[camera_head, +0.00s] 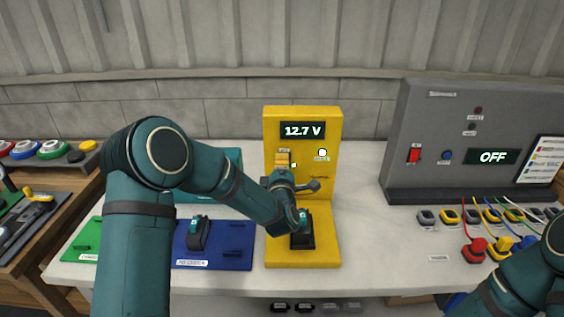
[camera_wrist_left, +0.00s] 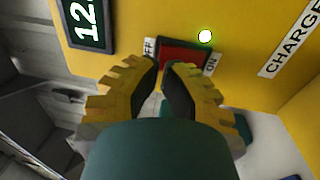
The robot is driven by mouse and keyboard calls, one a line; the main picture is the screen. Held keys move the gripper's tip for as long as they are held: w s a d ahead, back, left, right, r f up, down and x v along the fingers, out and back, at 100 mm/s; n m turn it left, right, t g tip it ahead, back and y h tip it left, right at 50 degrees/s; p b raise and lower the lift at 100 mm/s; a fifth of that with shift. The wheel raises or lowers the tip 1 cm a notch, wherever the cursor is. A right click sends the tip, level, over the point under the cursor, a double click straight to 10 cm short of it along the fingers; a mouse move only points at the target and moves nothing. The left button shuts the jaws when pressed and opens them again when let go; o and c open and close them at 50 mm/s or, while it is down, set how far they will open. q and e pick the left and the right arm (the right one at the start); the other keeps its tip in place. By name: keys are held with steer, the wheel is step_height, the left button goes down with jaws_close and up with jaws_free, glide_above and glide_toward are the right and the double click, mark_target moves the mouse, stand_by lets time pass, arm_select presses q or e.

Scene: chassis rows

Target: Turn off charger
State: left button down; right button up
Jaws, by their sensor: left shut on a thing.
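The yellow charger panel (camera_head: 301,115) stands upright at the middle of the bench, with a lit display (camera_head: 303,130) reading 12.7 V. Its red switch (camera_wrist_left: 186,55) shows in the left wrist view between an OFF label (camera_wrist_left: 149,48) and an ON label (camera_wrist_left: 212,64). A round light (camera_wrist_left: 205,36) with a green edge glows by the switch. My left gripper (camera_head: 283,160) is at the switch, its fingertips (camera_wrist_left: 165,66) close together and shut against it, on the OFF side. The fingers hide part of the switch. My right gripper is out of view.
A dark device (camera_head: 302,240) sits on the charger's yellow base and another (camera_head: 197,234) on a blue mat (camera_head: 214,255). A grey panel (camera_head: 433,120) reading OFF stands right, with colored plugs (camera_head: 474,250) in front. My right arm enters lower right.

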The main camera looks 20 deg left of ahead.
arm_select(q)
steer(key=shift+w+a, duration=0.15)
steer(key=shift+w, duration=0.35)
steer(key=shift+r, duration=0.1)
